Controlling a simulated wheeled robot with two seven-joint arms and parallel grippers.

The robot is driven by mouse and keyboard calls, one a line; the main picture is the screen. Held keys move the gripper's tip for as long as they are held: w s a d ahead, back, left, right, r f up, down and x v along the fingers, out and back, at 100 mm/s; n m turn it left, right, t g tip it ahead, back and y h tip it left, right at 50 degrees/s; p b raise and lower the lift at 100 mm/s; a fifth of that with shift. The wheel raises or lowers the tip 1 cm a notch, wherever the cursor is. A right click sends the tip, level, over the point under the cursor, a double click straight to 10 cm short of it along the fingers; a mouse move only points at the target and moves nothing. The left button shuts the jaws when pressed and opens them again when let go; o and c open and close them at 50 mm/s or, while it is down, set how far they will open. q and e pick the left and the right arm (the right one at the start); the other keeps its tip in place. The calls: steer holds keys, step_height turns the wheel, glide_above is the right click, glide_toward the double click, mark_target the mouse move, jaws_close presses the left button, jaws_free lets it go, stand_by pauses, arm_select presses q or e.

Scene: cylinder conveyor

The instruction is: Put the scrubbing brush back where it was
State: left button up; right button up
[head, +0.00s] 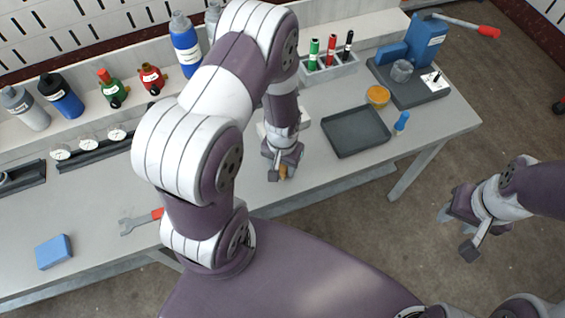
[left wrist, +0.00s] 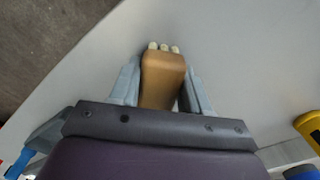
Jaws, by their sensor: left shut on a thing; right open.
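The scrubbing brush (left wrist: 163,78) has a tan wooden body with pale bristle tufts at its far end in the left wrist view. My left gripper (head: 286,171) is shut on it, one finger on each side. In the head view only a small tan part of the brush (head: 284,170) shows between the fingers, over the front part of the workbench (head: 330,170). I cannot tell whether the brush touches the bench top. My right gripper (head: 463,233) is open and empty, out over the floor to the right of the bench.
A dark tray (head: 355,148) and a blue-handled tool (head: 402,121) lie right of my left gripper. A wrench (head: 135,222) and blue block (head: 53,252) lie left. Bare bench surrounds the left gripper's front.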

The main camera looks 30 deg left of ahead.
arm_select(q)
steer(key=shift+f, duration=0.1)
steer(key=o, duration=1.1)
steer(key=shift+m+t, duration=0.6)
steer(key=shift+t, duration=0.1)
steer(key=s+r, duration=0.1)
steer(key=r, duration=0.5)
steer(key=s+d+r, duration=0.1)
steer(key=r, duration=0.6)
steer(key=s+d+r+p, duration=0.1)
steer(key=r, duration=0.6)
steer(key=shift+s+d+r, duration=0.25)
steer(key=shift+s, duration=0.05)
